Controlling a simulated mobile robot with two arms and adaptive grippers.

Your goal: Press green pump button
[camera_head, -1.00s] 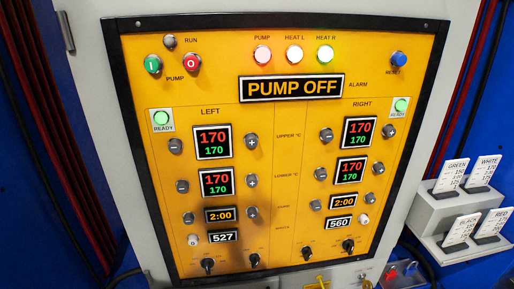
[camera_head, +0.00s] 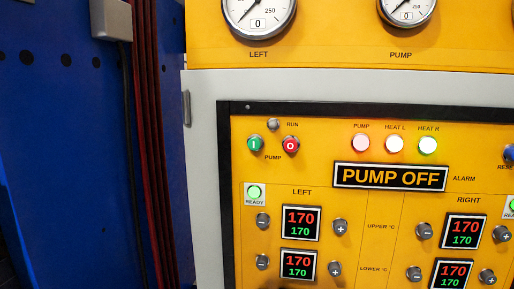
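The green pump button (camera_head: 255,146), marked "I", is at the upper left of the yellow control panel (camera_head: 320,120). The red pump button (camera_head: 290,145), marked "O", is just to its right, with the label PUMP below them. A small grey RUN knob or lamp (camera_head: 273,124) is above and between them. The display (camera_head: 390,177) reads PUMP OFF. Neither of my grippers is in view.
Two gauges, LEFT (camera_head: 258,14) and PUMP (camera_head: 408,10), sit above the panel. The panel has a raised black frame (camera_head: 370,109) in a grey cabinet (camera_head: 208,150). Blue structure (camera_head: 75,150) with dark red cables (camera_head: 148,150) stands at the left.

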